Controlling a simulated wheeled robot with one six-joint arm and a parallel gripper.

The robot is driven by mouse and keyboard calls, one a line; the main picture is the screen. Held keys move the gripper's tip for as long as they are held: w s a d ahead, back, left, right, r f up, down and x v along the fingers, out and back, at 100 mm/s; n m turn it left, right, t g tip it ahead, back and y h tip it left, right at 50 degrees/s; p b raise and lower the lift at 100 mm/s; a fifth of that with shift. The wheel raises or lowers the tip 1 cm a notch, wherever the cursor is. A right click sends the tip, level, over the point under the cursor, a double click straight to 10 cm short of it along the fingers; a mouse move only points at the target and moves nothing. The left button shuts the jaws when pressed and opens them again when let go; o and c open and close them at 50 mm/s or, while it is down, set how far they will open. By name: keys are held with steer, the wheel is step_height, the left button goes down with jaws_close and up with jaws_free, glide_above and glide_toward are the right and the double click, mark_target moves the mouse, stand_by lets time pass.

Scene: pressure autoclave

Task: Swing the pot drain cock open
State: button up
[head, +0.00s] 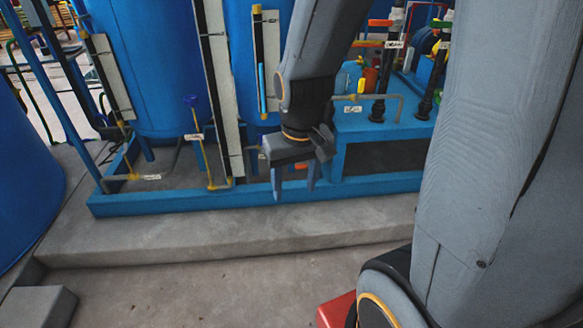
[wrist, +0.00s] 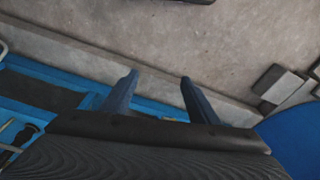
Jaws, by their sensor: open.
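My gripper (head: 294,192) hangs fingers down in front of the blue skid frame (head: 200,203), its two fingers apart with nothing between them. In the wrist view my gripper (wrist: 158,76) is also open and empty, above the blue frame edge and concrete. I cannot tell which fitting is the pot drain cock. Low yellow fittings with small labels show left of my gripper: one at the frame's left corner (head: 132,176) and one on a thin yellow pipe (head: 219,186). A blue-topped yellow stem (head: 194,115) stands between them. The labels are too small to read. None touches my gripper.
Blue tanks (head: 145,65) with white gauge boards (head: 218,70) stand behind the frame. A blue box with black-stemmed valves (head: 378,108) is right of my gripper. A red object (head: 335,311) is at the bottom.

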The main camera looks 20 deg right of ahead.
steer(key=w+d+f+t+b, duration=0.2)
steer(key=w+f+b, duration=0.2)
steer(key=w+f, duration=0.4)
steer(key=w+d+f+t+b, duration=0.25)
steer(key=w+f+b, duration=0.25)
steer(key=w, duration=0.5)
steer(key=m+t+h+b, duration=0.25)
steer(key=t+b, duration=0.55)
steer(key=b, duration=0.9)
glide_toward(301, 166)
steer(key=a+r, duration=0.4)
steer(key=a, duration=0.2)
steer(key=w+d+f+t+h+b, duration=0.3)
steer(key=d+f+b, duration=0.3)
steer(key=f+b, duration=0.1)
steer(key=shift+y, duration=0.25)
steer(key=shift+b+x, duration=1.25)
steer(key=shift+x, duration=2.45)
steer(key=shift+a+r, duration=0.1)
steer(key=c, duration=1.2)
